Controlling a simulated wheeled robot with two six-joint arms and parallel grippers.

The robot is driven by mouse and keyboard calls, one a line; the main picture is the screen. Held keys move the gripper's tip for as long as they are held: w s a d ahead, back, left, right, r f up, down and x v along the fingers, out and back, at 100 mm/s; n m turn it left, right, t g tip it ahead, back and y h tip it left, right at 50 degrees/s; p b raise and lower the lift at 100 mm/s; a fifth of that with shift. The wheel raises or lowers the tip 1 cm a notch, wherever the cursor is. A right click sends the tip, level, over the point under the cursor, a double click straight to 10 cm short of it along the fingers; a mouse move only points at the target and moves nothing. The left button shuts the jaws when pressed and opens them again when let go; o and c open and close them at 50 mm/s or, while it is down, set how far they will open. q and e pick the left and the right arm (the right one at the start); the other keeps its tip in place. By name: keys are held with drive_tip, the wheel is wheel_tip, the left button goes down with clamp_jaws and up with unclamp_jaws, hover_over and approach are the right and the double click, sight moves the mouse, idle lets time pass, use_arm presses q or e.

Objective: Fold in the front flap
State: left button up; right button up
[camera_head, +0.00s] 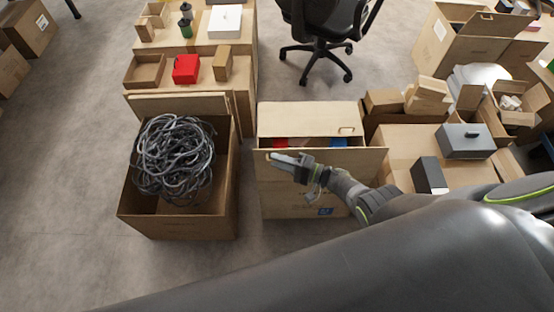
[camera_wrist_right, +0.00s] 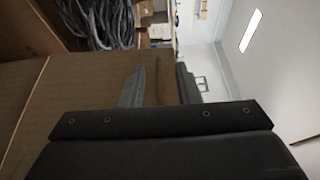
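The middle carton (camera_head: 290,205) stands on the floor with red and blue contents showing in a narrow gap at its top. Its front flap (camera_head: 345,158) sticks out toward me along the near top edge. Its back flap (camera_head: 310,118) lies behind the gap. My right gripper (camera_head: 279,157) is at the left part of the front flap, overlapping it in the head view; contact is unclear. In the right wrist view the fingers (camera_wrist_right: 160,88) stand apart, with brown cardboard (camera_wrist_right: 75,85) behind and between them; nothing is clearly clamped. My left gripper is out of view.
An open carton of tangled grey cables (camera_head: 175,160) stands close on the left. A carton with a grey box (camera_head: 465,140) and a dark box (camera_head: 430,175) stands on the right. An office chair (camera_head: 320,40) is behind.

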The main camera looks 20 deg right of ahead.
drive_tip(key=p+v, duration=0.1)
drive_tip(key=v, duration=1.5)
drive_tip(key=shift+d, duration=0.25)
drive_tip(key=shift+r, duration=0.15)
